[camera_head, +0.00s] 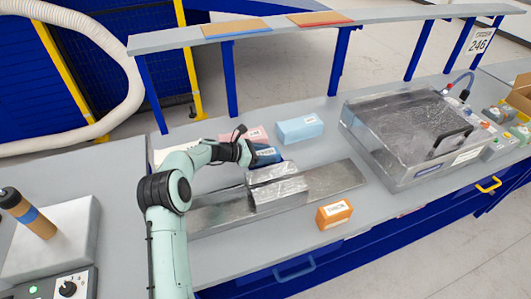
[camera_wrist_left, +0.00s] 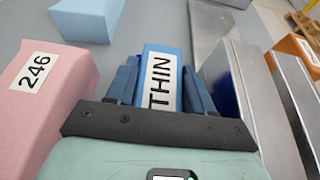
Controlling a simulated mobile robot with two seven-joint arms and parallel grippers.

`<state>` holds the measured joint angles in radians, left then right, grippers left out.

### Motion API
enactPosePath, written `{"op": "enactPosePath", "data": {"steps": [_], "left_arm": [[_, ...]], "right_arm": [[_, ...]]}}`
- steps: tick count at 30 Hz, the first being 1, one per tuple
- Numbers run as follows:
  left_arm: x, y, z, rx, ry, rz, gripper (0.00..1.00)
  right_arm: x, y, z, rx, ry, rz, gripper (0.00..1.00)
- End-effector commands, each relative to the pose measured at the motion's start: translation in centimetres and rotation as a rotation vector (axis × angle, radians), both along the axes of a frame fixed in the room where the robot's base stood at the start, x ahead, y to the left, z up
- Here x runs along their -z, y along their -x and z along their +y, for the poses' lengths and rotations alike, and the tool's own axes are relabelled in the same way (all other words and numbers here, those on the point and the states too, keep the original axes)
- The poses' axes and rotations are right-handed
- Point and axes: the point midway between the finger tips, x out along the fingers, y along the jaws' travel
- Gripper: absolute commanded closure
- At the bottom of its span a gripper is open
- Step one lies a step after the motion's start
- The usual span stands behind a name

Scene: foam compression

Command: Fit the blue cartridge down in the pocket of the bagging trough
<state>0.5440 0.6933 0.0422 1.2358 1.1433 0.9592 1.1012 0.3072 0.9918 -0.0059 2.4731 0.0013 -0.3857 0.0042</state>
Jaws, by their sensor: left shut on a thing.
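The blue cartridge (camera_head: 267,155) is by the back side of the metal bagging trough (camera_head: 335,178). In the left wrist view the cartridge (camera_wrist_left: 161,72) shows a white label reading THIN. My left gripper (camera_head: 250,157) is shut on it, with one finger on each side in the wrist view (camera_wrist_left: 160,88). The trough's raised walls (camera_wrist_left: 245,95) stand just right of the cartridge in that view. The cartridge appears outside these walls, beside them. The pocket floor and the cartridge's underside are hidden. My right gripper is not in view.
A pink block (camera_head: 256,134) labelled 246 (camera_wrist_left: 40,88) and a light blue block (camera_head: 300,128) lie behind the trough. An orange block (camera_head: 334,214) lies in front. A clear-lidded machine (camera_head: 415,125) stands at right. A raised shelf (camera_head: 300,30) spans the back.

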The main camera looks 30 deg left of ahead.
Motion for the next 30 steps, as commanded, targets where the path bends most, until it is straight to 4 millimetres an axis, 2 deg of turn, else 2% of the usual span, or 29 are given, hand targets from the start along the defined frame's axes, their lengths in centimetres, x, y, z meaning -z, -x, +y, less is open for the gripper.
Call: {"op": "enactPosePath", "data": {"steps": [15,16,18,19,30], "left_arm": [[0.84,0.03,-0.01,0.000,0.000,0.000,0.86],[0.85,0.03,-0.01,0.000,0.000,0.000,0.45],[0.88,0.05,-0.01,0.000,0.000,0.000,0.22],[0.88,0.05,-0.03,0.001,0.000,0.000,0.18],[0.89,0.06,0.00,0.000,-0.001,0.001,0.18]], "right_arm": [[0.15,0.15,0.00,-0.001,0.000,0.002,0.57],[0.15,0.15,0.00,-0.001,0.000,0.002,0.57],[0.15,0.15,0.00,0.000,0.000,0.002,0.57],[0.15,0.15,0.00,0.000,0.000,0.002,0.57],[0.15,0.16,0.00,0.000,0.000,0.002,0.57]]}}
